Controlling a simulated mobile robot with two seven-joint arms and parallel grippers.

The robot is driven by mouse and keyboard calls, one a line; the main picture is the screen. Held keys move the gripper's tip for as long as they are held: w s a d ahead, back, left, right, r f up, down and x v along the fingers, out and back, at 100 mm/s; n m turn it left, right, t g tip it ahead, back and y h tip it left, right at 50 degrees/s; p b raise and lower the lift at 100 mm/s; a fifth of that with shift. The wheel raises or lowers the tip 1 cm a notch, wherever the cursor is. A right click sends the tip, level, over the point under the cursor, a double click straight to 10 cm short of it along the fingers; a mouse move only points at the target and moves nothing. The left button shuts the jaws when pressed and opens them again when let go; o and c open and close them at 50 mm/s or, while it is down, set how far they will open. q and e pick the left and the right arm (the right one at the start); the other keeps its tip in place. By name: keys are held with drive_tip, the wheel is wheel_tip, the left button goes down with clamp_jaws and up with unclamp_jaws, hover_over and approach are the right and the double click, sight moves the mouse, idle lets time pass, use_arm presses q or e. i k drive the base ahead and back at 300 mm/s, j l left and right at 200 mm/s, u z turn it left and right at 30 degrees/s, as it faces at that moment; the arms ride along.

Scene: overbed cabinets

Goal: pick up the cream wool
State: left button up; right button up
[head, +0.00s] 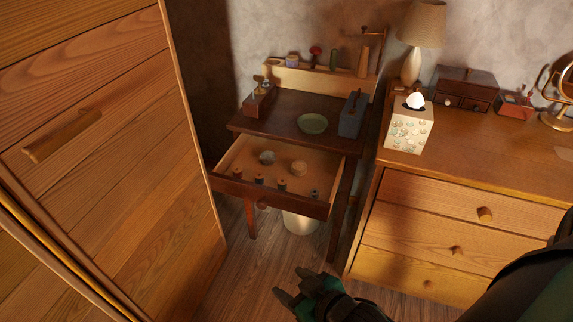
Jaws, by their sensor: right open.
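A small cream round thing, which looks like the cream wool (299,167), lies in the open drawer (233,188) of the dark wooden desk, towards its right half. A greyish round thing (267,157) lies to its left. My right gripper (289,282) is at the bottom middle of the head view, in front of and below the drawer. It is open, with nothing visible between its fingers, and apart from the wool. My left gripper is not in view.
Several small spools (259,179) stand along the drawer's front. The desk top (275,113) holds a green plate (313,123) and boxes. A pale bin (299,223) stands below the drawer. A wooden cabinet (110,130) is close on the left, a dresser (450,220) on the right.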

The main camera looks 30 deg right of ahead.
sight(298, 168)
drive_tip(key=i+l+z, duration=0.5)
drive_tip(key=i, duration=0.5)
